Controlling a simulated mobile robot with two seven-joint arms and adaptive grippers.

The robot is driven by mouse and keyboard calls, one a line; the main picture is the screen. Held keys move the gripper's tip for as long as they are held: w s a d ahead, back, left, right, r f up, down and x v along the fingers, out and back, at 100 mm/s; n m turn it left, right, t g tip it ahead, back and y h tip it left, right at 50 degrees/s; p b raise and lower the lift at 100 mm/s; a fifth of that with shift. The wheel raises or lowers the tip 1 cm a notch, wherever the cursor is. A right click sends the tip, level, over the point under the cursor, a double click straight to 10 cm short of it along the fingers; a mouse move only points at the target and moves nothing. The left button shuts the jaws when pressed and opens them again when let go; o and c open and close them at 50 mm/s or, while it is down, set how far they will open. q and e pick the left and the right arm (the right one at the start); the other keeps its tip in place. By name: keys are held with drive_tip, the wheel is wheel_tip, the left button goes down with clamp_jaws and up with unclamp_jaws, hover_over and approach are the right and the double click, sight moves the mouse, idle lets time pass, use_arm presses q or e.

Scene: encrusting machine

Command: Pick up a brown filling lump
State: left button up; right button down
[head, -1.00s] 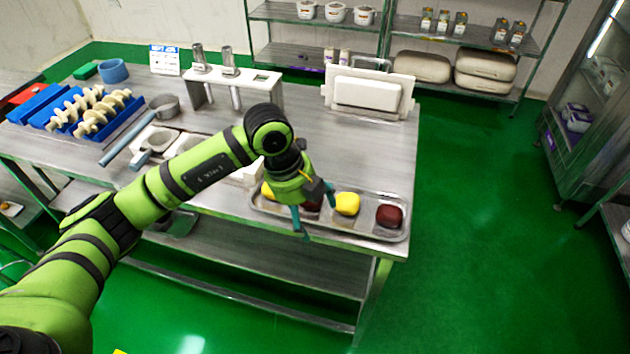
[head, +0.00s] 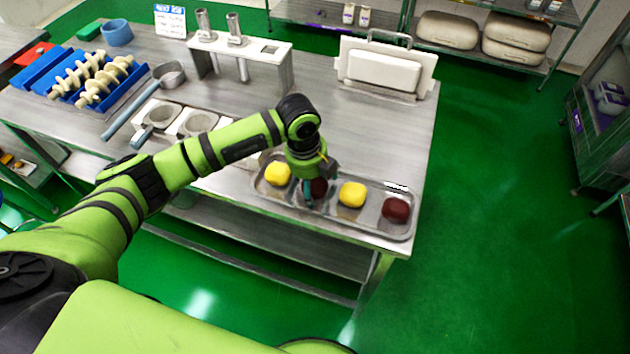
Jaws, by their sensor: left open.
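A metal tray (head: 375,224) lies along the front right edge of the steel table. It holds a row of lumps: a yellow lump (head: 278,173), a dark red-brown lump (head: 319,188), another yellow lump (head: 352,194) and a second dark red-brown lump (head: 396,210) at the right end. My left gripper (head: 308,201) is open and points down over the tray at the left brown lump. It partly hides that lump, and I cannot tell whether the fingers touch it. My right gripper is out of view.
Left of the tray are round metal cups (head: 160,115), a long-handled scoop (head: 170,75) and a blue tray of cream screw parts (head: 92,80). A metal stand (head: 240,60) and a white board (head: 385,68) stand behind. The tabletop behind the tray is clear.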

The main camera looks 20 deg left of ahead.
use_arm(q)
drive_tip(key=c, duration=1.3)
